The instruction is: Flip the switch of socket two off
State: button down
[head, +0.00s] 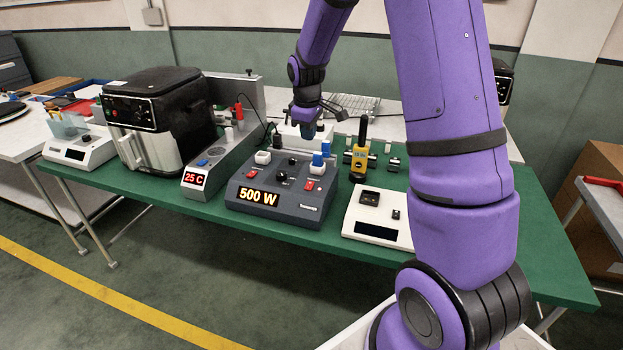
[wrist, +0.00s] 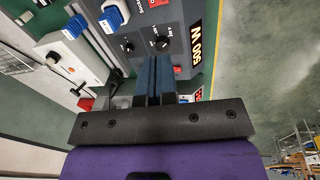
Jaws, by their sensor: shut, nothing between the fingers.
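The dark grey socket box (head: 270,207) with a lit "500 W" display stands on the green table. Two black knobs sit between the sockets. Socket labels are too small to read surely. My gripper (head: 308,133) is shut and empty, pointing down above the box's rear. In the wrist view, its fingers (wrist: 155,62) hide the box's left part.
A black-topped fryer (head: 155,105) and a grey unit reading "25 C" (head: 208,170) stand left of the box. A yellow-bodied tool (head: 359,160) and a white panel with a dark screen (head: 377,217) are at the right. A white device (head: 300,130) stands behind the box.

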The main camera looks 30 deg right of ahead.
send_over(312, 183)
jog(key=s+a, duration=0.1)
jog(key=a, duration=0.1)
jog(key=shift+n, duration=0.4)
jog(key=f, duration=0.4)
jog(key=shift+s+d+f, duration=0.1)
jog(key=shift+s+f, duration=0.1)
jog(key=shift+f, duration=0.15)
jog(key=f, duration=0.4)
jog(key=d+f, duration=0.1)
jog(key=f, duration=0.4)
jog(key=w+f, duration=0.1)
jog(key=f, duration=0.3)
jog(key=shift+d+f, duration=0.2)
jog(key=shift+f, duration=0.2)
